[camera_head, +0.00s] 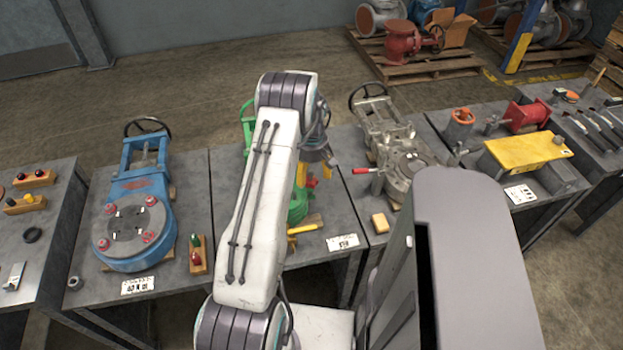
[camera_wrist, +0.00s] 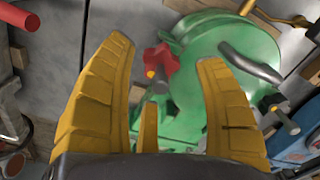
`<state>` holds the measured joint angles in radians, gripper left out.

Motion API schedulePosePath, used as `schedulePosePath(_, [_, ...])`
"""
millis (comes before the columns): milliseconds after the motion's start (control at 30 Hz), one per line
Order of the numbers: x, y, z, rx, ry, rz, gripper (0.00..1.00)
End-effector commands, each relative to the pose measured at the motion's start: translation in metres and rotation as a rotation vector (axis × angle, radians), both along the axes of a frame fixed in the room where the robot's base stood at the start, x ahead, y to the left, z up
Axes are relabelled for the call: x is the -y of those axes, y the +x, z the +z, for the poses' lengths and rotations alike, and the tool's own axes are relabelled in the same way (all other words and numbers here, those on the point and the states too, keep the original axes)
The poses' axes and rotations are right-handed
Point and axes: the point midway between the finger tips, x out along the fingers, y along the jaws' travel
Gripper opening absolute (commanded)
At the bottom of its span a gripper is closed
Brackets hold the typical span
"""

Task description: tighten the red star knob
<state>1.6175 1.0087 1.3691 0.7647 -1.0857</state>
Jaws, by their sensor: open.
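The red star knob (camera_wrist: 161,64) shows in the wrist view, on the rim of a round green valve body (camera_wrist: 208,55). An orange-yellow stud end shows beside the knob.
A blue valve (camera_head: 139,205) stands on the table to the left.

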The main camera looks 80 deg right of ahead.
Motion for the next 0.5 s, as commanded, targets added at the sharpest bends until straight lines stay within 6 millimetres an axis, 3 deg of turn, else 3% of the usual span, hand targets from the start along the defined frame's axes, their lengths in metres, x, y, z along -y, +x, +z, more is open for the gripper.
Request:
schedulePosePath(233, [0.0, 0.0, -0.023, 0.0, 0.0, 0.0, 0.64])
schedulePosePath(500, [0.0, 0.0, -0.031, 0.0, -0.001, 0.0, 0.64])
